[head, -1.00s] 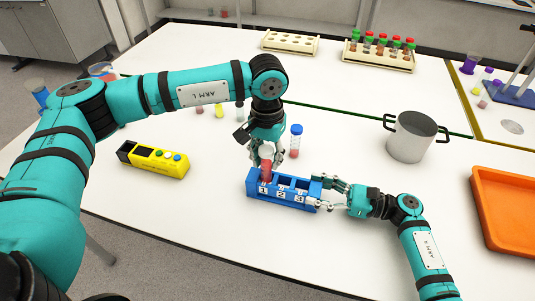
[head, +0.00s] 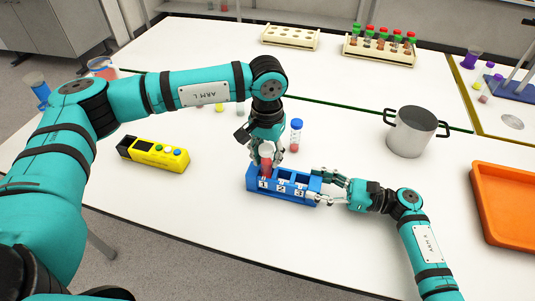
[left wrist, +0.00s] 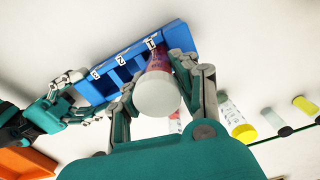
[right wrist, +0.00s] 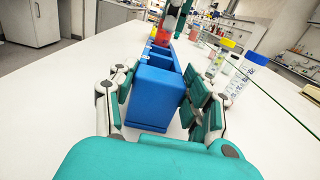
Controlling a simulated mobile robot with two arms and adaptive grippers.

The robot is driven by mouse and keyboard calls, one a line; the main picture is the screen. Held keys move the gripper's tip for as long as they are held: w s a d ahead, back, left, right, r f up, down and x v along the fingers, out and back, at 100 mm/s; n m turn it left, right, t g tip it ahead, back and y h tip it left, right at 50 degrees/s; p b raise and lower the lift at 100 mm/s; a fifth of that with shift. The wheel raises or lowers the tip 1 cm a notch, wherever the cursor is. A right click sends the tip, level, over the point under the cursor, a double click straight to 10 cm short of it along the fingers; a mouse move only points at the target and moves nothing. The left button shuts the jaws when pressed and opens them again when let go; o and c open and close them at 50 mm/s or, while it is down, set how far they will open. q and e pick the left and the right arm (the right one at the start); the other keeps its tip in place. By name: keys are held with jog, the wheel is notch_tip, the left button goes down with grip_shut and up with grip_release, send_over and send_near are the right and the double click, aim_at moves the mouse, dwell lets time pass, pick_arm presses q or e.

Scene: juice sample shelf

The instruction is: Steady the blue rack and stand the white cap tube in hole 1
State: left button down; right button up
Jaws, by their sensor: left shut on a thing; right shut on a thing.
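The blue rack (head: 283,195) stands on the white table with holes labelled 1, 2 and 3. My right gripper (head: 325,189) is shut on its right end; the right wrist view shows the fingers on either side of the rack (right wrist: 155,97). The white cap tube (head: 266,163), with red contents, stands about upright at hole 1. My left gripper (head: 266,156) is shut on it near the cap. In the left wrist view the white cap (left wrist: 157,94) faces the camera and the tube's lower part is at hole 1. How deep it sits is hidden.
A blue-capped tube (head: 296,134) stands just behind the rack. A yellow device (head: 154,152) lies to the left. A steel pot (head: 413,133) and an orange tray (head: 503,205) are to the right. The table in front of the rack is clear.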

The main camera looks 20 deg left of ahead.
aim_at(267, 166)
pick_arm(q)
jog(key=shift+f, duration=1.45)
jog(key=shift+s+f, duration=0.1)
jog(key=shift+f, duration=0.1)
jog(key=c, duration=0.9)
grip_release()
jog(key=shift+f, duration=0.1)
jog(key=shift+c, duration=0.2)
notch_tip(267, 166, up, 12)
jog(key=shift+r, duration=0.1)
